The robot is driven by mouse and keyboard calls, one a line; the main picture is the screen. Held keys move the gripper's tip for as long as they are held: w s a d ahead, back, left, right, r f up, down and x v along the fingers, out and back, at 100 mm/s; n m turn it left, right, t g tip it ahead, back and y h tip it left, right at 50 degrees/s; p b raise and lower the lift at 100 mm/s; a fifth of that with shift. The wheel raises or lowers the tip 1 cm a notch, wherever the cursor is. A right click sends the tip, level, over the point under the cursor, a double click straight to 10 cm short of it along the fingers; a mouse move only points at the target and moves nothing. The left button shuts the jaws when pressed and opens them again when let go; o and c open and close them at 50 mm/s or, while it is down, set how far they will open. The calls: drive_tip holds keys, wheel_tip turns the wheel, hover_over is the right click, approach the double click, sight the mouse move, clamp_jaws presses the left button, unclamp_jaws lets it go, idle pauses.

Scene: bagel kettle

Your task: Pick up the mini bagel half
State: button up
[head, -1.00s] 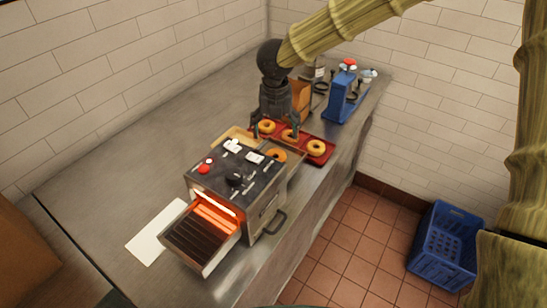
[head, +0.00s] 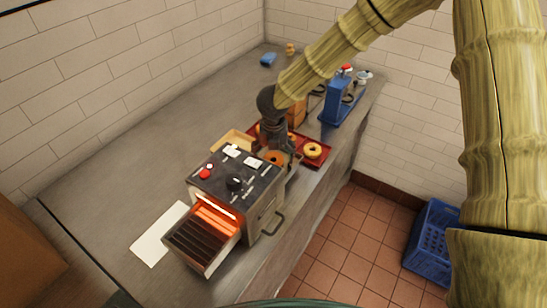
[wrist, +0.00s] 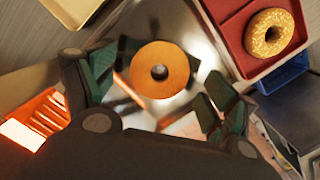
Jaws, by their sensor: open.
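The mini bagel half (wrist: 159,70) is an orange-brown disc with a dark centre hole, lying cut face up on a shiny metal surface behind the toaster. It also shows in the head view (head: 274,157), partly covered by my gripper. My gripper (wrist: 163,88) is open above it, with the dark green fingertips to its left and to its lower right. The bagel half lies between and a little beyond the fingers, and no grip on it shows. In the head view my gripper (head: 280,150) reaches down just behind the toaster.
The toaster (head: 236,182) glows orange at its front opening. A red tray (head: 323,140) with bagels (head: 312,151) stands just behind. A blue device (head: 337,100) is farther back. A white sheet (head: 160,235) lies at left. The left counter is clear; a blue crate (head: 428,240) is on the floor.

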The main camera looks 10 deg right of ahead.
drive_tip(key=shift+f, duration=0.4)
drive_tip(key=c, duration=0.9)
drive_tip(key=shift+r, duration=0.1)
wheel_tip(320, 180, up, 10)
drive_tip(key=b, duration=0.3)
drive_tip(key=shift+w, duration=0.1)
